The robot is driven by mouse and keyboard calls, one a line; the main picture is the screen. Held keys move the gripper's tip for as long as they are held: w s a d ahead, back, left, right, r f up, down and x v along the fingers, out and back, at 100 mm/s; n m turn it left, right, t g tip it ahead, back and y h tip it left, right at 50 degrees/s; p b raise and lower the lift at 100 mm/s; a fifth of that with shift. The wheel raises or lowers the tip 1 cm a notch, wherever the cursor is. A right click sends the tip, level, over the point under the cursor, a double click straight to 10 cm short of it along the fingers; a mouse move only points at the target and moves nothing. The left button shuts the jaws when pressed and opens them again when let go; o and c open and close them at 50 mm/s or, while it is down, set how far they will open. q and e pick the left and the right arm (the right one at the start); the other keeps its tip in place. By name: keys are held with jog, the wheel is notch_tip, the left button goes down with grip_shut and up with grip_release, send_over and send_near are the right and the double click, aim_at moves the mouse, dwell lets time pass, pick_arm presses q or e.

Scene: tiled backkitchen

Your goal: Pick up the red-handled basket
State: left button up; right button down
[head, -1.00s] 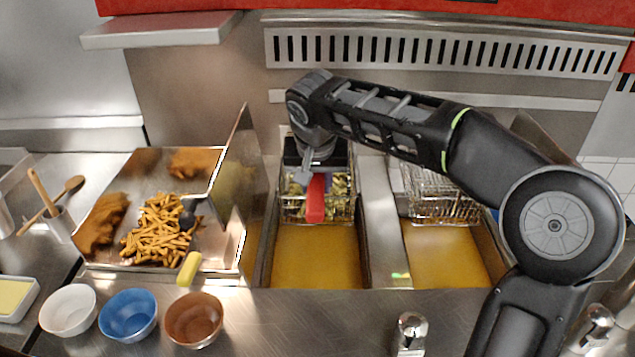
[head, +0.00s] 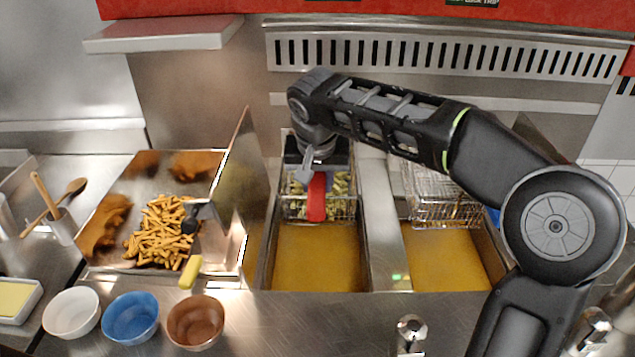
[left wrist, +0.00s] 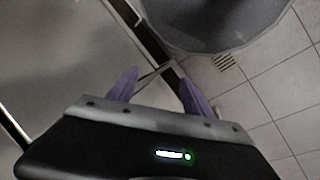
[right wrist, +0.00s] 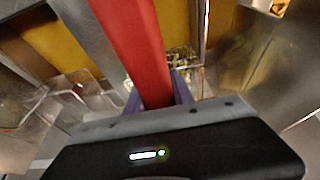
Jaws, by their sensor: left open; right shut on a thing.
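The red-handled basket (head: 345,208) is a wire fry basket with pale green-yellow pieces in it. It is at the back of the left oil vat in the head view. Its red handle (head: 317,198) points toward the front, and it also shows large in the right wrist view (right wrist: 137,45). My right gripper (head: 318,172) is shut on the red handle; the handle lies between its fingers in the right wrist view. My left gripper (left wrist: 155,92) is open and empty, seen only in its own wrist view, over the floor beside a metal front.
A second wire basket (head: 440,200) is at the right vat (head: 445,258). A tray of fries (head: 160,235) with a yellow-handled scoop (head: 190,272) stands left. Three bowls, white (head: 70,312), blue (head: 130,318) and brown (head: 195,322), line the front counter. A metal divider (head: 380,225) separates the vats.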

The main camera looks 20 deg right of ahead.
notch_tip(320, 180, up, 11)
jog(key=p, duration=0.7)
jog(key=shift+w+p, duration=0.1)
jog(key=shift+p, duration=0.2)
notch_tip(320, 180, up, 6)
jog(key=shift+f, duration=0.1)
jog(key=shift+b, duration=0.3)
